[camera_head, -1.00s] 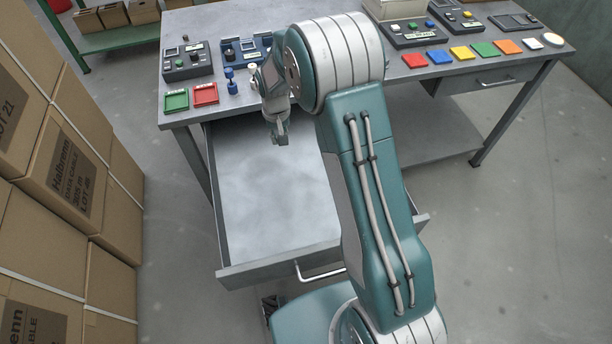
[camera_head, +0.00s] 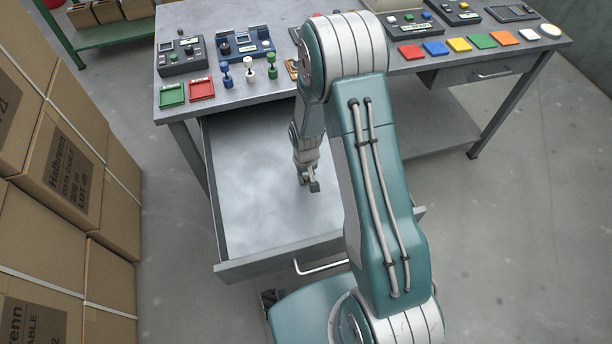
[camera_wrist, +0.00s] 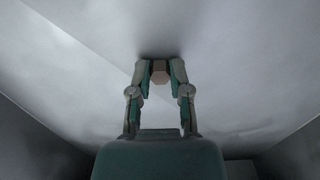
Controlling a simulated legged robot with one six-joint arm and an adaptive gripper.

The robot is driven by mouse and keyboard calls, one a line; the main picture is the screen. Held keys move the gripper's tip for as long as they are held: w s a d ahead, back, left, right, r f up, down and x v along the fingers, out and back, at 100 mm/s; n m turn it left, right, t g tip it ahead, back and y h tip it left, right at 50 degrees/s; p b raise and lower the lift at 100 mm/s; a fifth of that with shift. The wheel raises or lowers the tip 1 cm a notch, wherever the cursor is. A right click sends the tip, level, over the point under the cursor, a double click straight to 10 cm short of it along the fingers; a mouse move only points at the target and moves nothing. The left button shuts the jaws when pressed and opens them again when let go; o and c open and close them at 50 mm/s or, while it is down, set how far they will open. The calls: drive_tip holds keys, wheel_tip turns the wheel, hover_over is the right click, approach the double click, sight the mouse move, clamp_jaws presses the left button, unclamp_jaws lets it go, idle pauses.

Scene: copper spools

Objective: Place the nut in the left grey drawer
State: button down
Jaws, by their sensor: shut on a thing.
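The left grey drawer (camera_head: 240,268) is pulled open below the workbench, and no loose object shows on the visible part of its floor. My gripper (camera_head: 311,184) is over the drawer's inside, right of its middle. In the wrist view my gripper (camera_wrist: 160,68) is shut on the nut (camera_wrist: 160,77), a small pinkish-brown piece between the fingertips. The drawer floor (camera_wrist: 225,60) fills the view behind it, with a dark shadow by the fingertips. I cannot tell whether the nut touches the floor. In the head view the nut is too small to make out.
The workbench (camera_head: 240,97) holds a red tray (camera_head: 201,89), a green tray (camera_head: 172,95), small spools and several control boxes. A closed drawer (camera_head: 480,73) is at the right. Stacked cardboard boxes (camera_head: 75,180) stand at the left. My arm hides the drawer's right part.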

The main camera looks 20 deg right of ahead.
drive_tip(key=shift+f, duration=0.1)
drive_tip(key=c, duration=0.6)
unclamp_jaws()
wheel_tip(320, 180, up, 13)
wheel_tip(320, 180, up, 15)
drive_tip(key=t, duration=0.3)
hover_over(306, 178)
drive_tip(key=s, duration=0.6)
drive_tip(key=s+r+t, duration=0.1)
drive_tip(key=s+r, duration=0.2)
drive_tip(key=s, duration=0.2)
drive_tip(key=s+r, duration=0.3)
drive_tip(key=s, duration=0.1)
drive_tip(key=s+r+t, duration=0.1)
drive_tip(key=s+r, duration=0.3)
drive_tip(key=s, duration=0.1)
drive_tip(key=shift+s+a+t, duration=0.1)
drive_tip(key=shift+s+t, duration=0.2)
drive_tip(key=shift+s, duration=0.05)
